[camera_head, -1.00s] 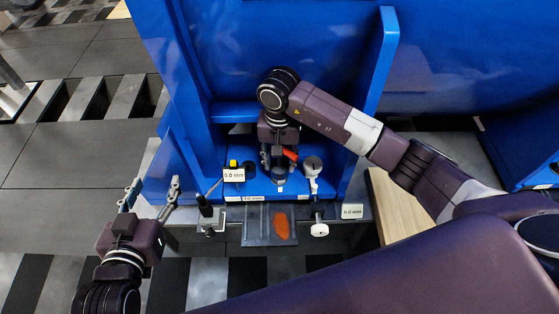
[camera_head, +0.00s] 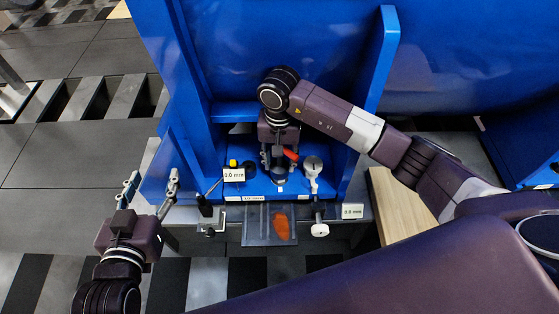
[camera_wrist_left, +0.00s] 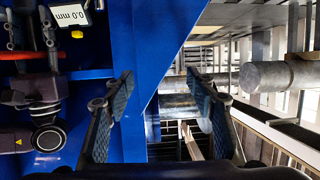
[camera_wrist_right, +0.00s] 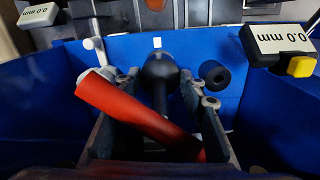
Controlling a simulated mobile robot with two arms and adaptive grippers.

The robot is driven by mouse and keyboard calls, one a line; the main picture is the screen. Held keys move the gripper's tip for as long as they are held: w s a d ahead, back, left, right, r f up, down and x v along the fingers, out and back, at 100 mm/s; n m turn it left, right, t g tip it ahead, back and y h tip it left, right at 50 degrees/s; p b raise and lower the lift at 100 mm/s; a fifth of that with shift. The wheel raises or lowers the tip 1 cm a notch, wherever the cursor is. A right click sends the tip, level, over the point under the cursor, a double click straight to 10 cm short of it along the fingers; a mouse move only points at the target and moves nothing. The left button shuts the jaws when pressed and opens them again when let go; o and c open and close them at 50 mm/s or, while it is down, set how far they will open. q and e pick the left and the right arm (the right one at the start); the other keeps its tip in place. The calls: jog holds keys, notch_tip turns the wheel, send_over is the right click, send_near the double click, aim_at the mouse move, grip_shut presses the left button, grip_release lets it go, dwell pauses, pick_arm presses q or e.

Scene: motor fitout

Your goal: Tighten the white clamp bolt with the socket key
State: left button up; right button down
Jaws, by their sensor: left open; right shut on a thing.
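My right gripper (camera_head: 277,164) points down over the blue ledge. In the right wrist view (camera_wrist_right: 162,82) it is shut on a red-handled tool (camera_wrist_right: 125,108), likely the socket key, which lies slantwise between the fingers. The red handle also shows in the head view (camera_head: 291,155). A dark round-headed post (camera_wrist_right: 158,70) stands just beyond the fingertips; I cannot tell whether it touches the tool. A white round-topped fitting (camera_head: 313,164) stands right of the gripper, with a white knob (camera_head: 320,230) below; I cannot tell which is the clamp bolt. My left gripper (camera_head: 151,180) is open and empty.
A display with a yellow button (camera_head: 234,174) stands left on the ledge, beside a black ring (camera_wrist_right: 215,74). Another display (camera_head: 352,211) is at the right. A grey plate with an orange patch (camera_head: 282,228) lies in front. Blue frame walls (camera_head: 378,65) flank the right arm.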

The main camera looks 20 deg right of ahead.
pick_arm(q)
jog(key=shift+w+d+r+t, duration=0.2)
jog(key=shift+r+t, duration=0.2)
jog(key=shift+r, duration=0.2)
dwell(0.3)
jog(key=shift+w+r+h, duration=0.15)
jog(key=shift+r+h, duration=0.15)
jog(key=shift+r, duration=0.1)
pick_arm(e)
jog(key=shift+f, duration=0.1)
pick_arm(q)
jog(key=shift+d+r+t, duration=0.1)
jog(key=shift+r+t, duration=0.15)
jog(key=shift+t, duration=0.05)
jog(key=shift+w+d+r+t+b, duration=0.1)
jog(key=shift+w+r+t+b, duration=0.1)
jog(key=shift+r+t+b, duration=0.2)
pick_arm(e)
jog(key=shift+f, duration=0.15)
pick_arm(q)
jog(key=shift+r, duration=0.3)
jog(key=shift+r, duration=0.1)
pick_arm(e)
jog(key=shift+f, duration=0.1)
pick_arm(q)
jog(key=shift+w+d+r, duration=0.1)
jog(key=shift+r, duration=0.15)
